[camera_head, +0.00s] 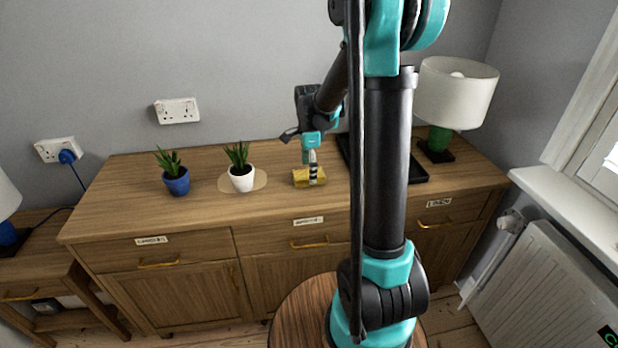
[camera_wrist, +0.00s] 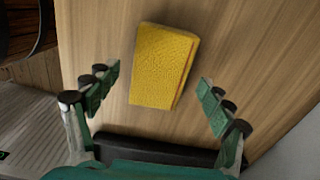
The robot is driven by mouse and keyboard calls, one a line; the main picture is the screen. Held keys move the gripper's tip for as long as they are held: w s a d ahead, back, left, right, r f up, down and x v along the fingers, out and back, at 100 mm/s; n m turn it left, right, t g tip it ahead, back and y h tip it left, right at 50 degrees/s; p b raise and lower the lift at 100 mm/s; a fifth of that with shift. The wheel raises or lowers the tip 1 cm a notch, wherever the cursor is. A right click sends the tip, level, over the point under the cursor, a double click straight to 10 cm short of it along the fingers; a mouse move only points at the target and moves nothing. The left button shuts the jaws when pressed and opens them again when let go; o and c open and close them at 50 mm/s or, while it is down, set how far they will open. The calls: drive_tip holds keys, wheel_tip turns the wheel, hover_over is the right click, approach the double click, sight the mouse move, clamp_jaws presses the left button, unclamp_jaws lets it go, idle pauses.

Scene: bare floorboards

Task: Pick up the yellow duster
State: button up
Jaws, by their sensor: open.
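The yellow duster (camera_head: 301,178) lies on the wooden sideboard top, right of the white plant pot, in the head view. In the wrist view the duster (camera_wrist: 163,66) is a yellow textured block, slightly tilted in the picture. My gripper (camera_head: 311,168) is over the duster in the head view and partly covers it. In the wrist view my gripper (camera_wrist: 160,83) is open, with one finger on each side of the duster and a gap on both sides. The fingers do not touch it there.
A white-potted plant (camera_head: 242,178) on a round mat and a blue-potted plant (camera_head: 177,182) stand to the left. A black tray (camera_head: 420,180) and a green-based lamp (camera_head: 440,140) are at the right.

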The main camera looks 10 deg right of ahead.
drive_tip(key=shift+f, duration=0.3)
drive_tip(key=shift+c, duration=0.5)
drive_tip(key=c, duration=1.1)
drive_tip(key=shift+r, duration=0.1)
wheel_tip(320, 180, up, 20)
drive_tip(key=o, duration=0.5)
drive_tip(key=c, duration=0.4)
